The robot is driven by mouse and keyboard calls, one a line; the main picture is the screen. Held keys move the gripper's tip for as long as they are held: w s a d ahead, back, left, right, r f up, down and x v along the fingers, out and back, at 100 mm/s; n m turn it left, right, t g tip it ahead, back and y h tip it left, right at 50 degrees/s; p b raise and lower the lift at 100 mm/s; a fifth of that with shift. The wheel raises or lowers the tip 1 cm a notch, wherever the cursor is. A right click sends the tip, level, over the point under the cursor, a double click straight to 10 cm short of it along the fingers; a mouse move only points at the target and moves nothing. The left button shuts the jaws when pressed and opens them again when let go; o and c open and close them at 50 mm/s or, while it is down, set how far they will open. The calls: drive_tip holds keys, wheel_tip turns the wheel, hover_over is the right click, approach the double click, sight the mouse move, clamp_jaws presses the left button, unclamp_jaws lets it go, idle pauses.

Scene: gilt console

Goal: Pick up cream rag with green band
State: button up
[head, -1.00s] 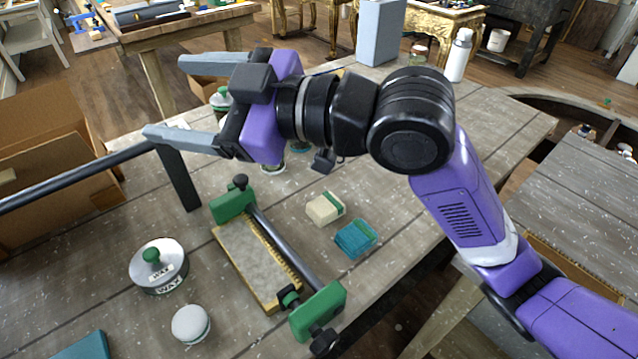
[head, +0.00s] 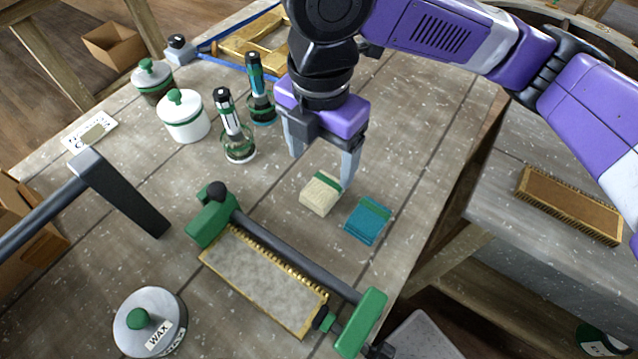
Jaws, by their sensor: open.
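The cream rag with green band (head: 319,196) lies folded on the wooden table, its green band along the upper right side. My gripper (head: 322,168) points downward just above and behind the rag in the head view. Its two grey fingers are apart, one to the upper left of the rag and one to its upper right. Nothing shows between the fingers. Whether the right fingertip touches the rag's edge I cannot tell.
A teal folded rag (head: 367,222) lies just right of the cream one. Two bottles (head: 236,140) (head: 259,95) and a white jar (head: 184,117) stand to the left. A wax tin (head: 148,322) is at the front left.

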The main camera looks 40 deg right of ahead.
sight(323, 188)
drive_tip(key=f, duration=0.7)
drive_tip(key=shift+s+a+f, duration=0.1)
drive_tip(key=shift+s+f, duration=0.2)
drive_tip(key=shift+s, duration=0.05)
drive_tip(key=shift+c, duration=0.3)
drive_tip(key=c, duration=1.4)
drive_tip(key=shift+o, duration=0.2)
drive_tip(key=shift+r, duration=0.1)
wheel_tip(323, 188, up, 20)
drive_tip(key=p, duration=0.1)
drive_tip(key=shift+p, duration=0.3)
